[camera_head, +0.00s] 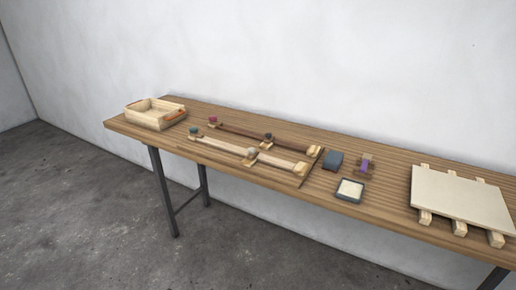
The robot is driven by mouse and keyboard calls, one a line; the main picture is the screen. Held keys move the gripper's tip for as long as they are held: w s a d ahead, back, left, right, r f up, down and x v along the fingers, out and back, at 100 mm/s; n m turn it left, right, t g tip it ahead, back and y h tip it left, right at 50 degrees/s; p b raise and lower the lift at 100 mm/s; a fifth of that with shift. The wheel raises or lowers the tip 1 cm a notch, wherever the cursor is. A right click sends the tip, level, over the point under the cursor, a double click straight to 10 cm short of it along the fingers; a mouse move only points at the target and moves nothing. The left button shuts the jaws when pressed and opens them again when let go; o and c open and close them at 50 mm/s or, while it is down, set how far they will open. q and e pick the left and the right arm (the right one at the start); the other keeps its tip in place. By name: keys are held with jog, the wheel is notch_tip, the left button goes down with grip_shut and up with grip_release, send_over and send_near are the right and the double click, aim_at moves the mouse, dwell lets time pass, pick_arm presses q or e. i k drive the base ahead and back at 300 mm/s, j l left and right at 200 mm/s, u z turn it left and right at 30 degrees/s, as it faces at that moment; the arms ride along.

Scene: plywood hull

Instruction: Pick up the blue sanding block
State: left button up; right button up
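A blue-grey block (333,160), which looks like the blue sanding block, lies flat on the wooden table (390,205) right of the middle. It sits behind a small dark square tray and left of a small purple-topped item. Nothing covers it. Neither of my grippers shows in the head view.
The dark tray (341,196) holds something pale. The purple-topped item (366,166) is close by on the right. Two long wooden strips on blocks (245,152) lie to the left. A wooden crate (140,123) stands at the left end. A pale board (460,200) rests on battens at right.

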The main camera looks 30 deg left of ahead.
aim_at(332, 163)
jog(key=i+j+z, duration=0.2)
jog(key=j, duration=0.15)
jog(key=i+j+z, duration=0.15)
jog(key=j, duration=0.25)
jog(key=i+j+z, duration=0.2)
jog(key=j, duration=0.2)
jog(key=j+z, duration=0.15)
jog(key=j, duration=0.25)
